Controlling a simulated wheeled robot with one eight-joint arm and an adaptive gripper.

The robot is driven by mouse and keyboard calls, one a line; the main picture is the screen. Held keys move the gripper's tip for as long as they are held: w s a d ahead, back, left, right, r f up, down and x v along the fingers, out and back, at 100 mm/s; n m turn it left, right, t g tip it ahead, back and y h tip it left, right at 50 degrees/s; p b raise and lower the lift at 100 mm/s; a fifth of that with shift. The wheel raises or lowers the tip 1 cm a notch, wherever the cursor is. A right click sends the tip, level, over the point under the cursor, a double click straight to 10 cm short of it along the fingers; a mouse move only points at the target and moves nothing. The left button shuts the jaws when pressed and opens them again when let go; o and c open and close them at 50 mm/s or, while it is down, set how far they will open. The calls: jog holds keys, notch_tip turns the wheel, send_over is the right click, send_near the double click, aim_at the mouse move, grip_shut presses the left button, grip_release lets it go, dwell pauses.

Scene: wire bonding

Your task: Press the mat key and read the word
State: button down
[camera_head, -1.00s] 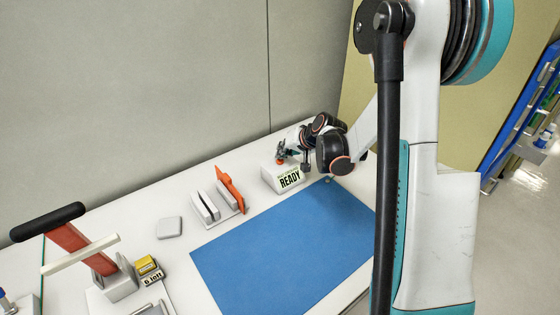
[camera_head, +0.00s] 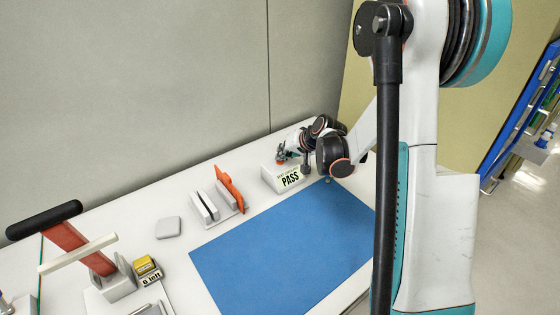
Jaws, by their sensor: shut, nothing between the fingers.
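A white wedge-shaped tester (camera_head: 272,182) stands near the back right of the table. Its display (camera_head: 290,179) now reads "PASS" in large dark letters, under a line too small to read. My gripper (camera_head: 281,159) is shut and empty at the tester's top, its fingertips low over or on it. The key itself is hidden, and I cannot tell whether the fingertips touch it. The blue mat (camera_head: 270,255) lies flat in front of the tester. A small round stud (camera_head: 327,180) sits at the mat's back corner.
An orange and white holder (camera_head: 225,195) stands left of the tester. A light grey block (camera_head: 168,227) lies further left. A press with a red arm (camera_head: 75,245) and a yellow box (camera_head: 146,265) are at the left. The mat is clear.

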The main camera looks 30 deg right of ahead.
jog(key=shift+r, duration=0.1)
jog(key=shift+r+p, duration=0.55)
jog(key=shift+r, duration=0.25)
jog(key=shift+r, duration=0.1)
notch_tip(320, 180, up, 5)
jog(key=p, duration=0.3)
dwell(0.9)
